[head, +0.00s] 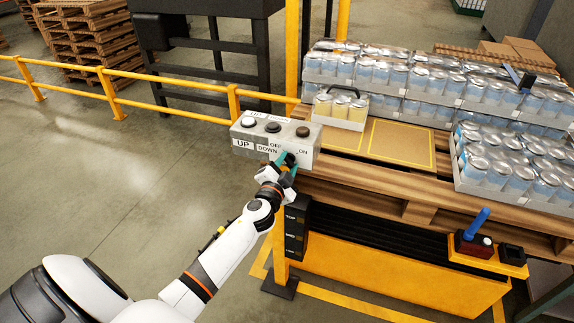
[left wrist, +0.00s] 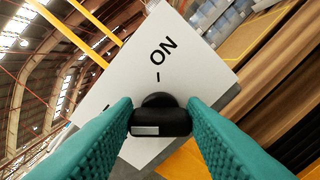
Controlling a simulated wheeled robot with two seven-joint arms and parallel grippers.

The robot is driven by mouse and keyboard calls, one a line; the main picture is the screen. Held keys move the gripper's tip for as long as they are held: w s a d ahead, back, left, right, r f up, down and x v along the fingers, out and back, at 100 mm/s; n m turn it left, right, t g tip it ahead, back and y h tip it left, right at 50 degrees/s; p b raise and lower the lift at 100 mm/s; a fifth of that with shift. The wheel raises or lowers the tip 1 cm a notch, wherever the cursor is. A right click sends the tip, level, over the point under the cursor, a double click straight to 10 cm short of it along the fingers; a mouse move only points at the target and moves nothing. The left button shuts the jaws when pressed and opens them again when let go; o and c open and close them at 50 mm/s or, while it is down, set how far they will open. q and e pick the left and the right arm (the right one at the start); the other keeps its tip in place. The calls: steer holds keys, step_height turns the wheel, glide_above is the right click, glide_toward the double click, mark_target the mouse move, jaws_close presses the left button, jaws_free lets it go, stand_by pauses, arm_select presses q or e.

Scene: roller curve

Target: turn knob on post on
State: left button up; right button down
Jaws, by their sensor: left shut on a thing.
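The grey control box (head: 270,138) sits on a yellow post (head: 280,240), with UP, DOWN, OFF and ON printed on its front. The black knob (left wrist: 160,120) is on that front face, below the OFF and ON labels in the head view. My left gripper (head: 286,164) has its teal fingers on either side of the knob, shut on it. In the left wrist view the ON label (left wrist: 163,50) and its tick lie above the knob. A pale mark shows on the knob's left part; which setting it points at I cannot tell. My right gripper is not in view.
Trays of cans (head: 500,160) stand on a wooden pallet (head: 400,195) to the right. A yellow-and-black lift (head: 400,275) is under it. A box with a blue lever (head: 476,240) is at lower right. A yellow rail (head: 150,78) runs behind; the left floor is clear.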

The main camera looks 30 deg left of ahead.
arm_select(q)
steer(key=m, duration=0.4)
steer(key=shift+d+f+m, duration=0.1)
steer(key=shift+f+m, duration=0.05)
steer(key=shift+m, duration=0.15)
steer(key=m, duration=0.4)
steer(key=shift+f+m+b, duration=0.1)
steer(key=shift+m+b, duration=0.2)
steer(key=shift+b, duration=0.05)
steer(key=m, duration=0.4)
steer(key=shift+f, duration=0.1)
steer(key=shift+f+m+p, duration=0.15)
steer(key=shift+m+p, duration=0.25)
steer(key=shift+m, duration=1.7)
steer(key=o, duration=1)
steer(key=shift+s, duration=0.1)
